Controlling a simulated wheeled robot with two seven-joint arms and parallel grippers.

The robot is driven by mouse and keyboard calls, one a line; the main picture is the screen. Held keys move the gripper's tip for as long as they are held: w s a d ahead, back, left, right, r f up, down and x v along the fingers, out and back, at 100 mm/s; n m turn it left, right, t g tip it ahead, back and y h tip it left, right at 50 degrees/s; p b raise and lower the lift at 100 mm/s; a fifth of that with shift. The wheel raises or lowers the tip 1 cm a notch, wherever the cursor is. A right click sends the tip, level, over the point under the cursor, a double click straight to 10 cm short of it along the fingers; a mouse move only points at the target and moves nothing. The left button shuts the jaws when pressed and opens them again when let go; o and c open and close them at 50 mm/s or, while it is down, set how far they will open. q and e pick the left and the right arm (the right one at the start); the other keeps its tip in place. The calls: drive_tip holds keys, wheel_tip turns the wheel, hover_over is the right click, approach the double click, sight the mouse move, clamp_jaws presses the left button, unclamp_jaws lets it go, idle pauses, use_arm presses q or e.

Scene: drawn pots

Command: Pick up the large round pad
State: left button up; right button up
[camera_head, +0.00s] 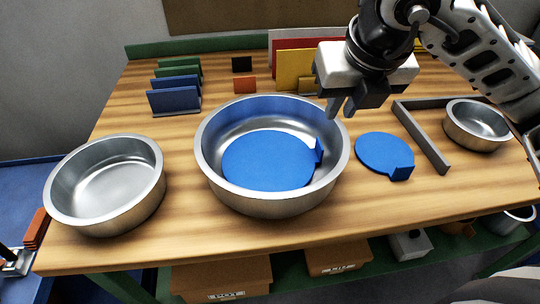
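A large blue round pad (268,163) lies flat inside the middle, largest metal pot (206,170), with its upright tab (319,151) at the pad's right side. A smaller blue round pad (383,152) lies on the wooden table to the right of that pot, its tab toward the front right. My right gripper (341,111) hangs above the pot's right back rim, up and to the right of the large pad's tab. It is apart from both pads. Its fingers point down and look close together from this angle; nothing shows between them. My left gripper is not in view.
A metal pot (108,184) stands at the left of the table (215,238). A smaller pot (477,125) stands at the right within a grey angled rail (422,140). Blue and green upright plates (175,98) and coloured panels (293,68) stand at the back.

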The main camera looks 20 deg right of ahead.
drive_tip(key=b, duration=0.2)
approach(321, 144)
wheel_tip(321, 144, down, 3)
drive_tip(key=shift+w+r+p+x, duration=0.1)
drive_tip(key=shift+w+p+x, duration=0.1)
drive_tip(key=shift+x, duration=0.85)
drive_tip(key=shift+w+r+p+x, duration=0.1)
drive_tip(key=shift+w+x, duration=0.05)
drive_tip(key=shift+x, duration=0.9)
drive_tip(key=shift+w+r+p+x, duration=0.1)
drive_tip(key=shift+w+p+x, duration=0.1)
drive_tip(key=shift+x, duration=0.85)
drive_tip(key=shift+d, duration=0.15)
clamp_jaws()
